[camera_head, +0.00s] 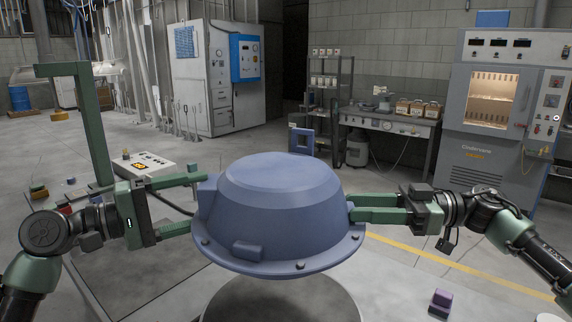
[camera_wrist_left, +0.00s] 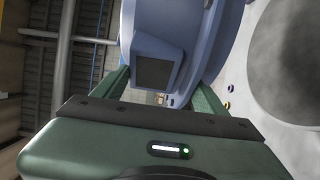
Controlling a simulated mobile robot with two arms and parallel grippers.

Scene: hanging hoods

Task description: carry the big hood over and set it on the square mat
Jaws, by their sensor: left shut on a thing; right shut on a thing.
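The big hood (camera_head: 282,195) is a blue-grey dome with a wide bolted rim, held upright between my two grippers. My left gripper (camera_head: 193,204) is shut on a block on the hood's left side. The left wrist view shows that block (camera_wrist_left: 155,70) between the fingers of my left gripper (camera_wrist_left: 160,92). My right gripper (camera_head: 352,208) is shut at the hood's right side; its exact grip is hidden. A round grey disc (camera_head: 280,302) shows below the hood, apart from its rim. A flat grey panel with straight dark edges (camera_head: 140,270) lies at left; I cannot tell whether it is the square mat.
A green post with a top arm (camera_head: 98,130) stands at left, near a control box (camera_head: 142,165). Floor with a yellow line (camera_head: 440,258) shows beyond. A bench (camera_head: 390,123) and grey machine (camera_head: 500,110) stand behind.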

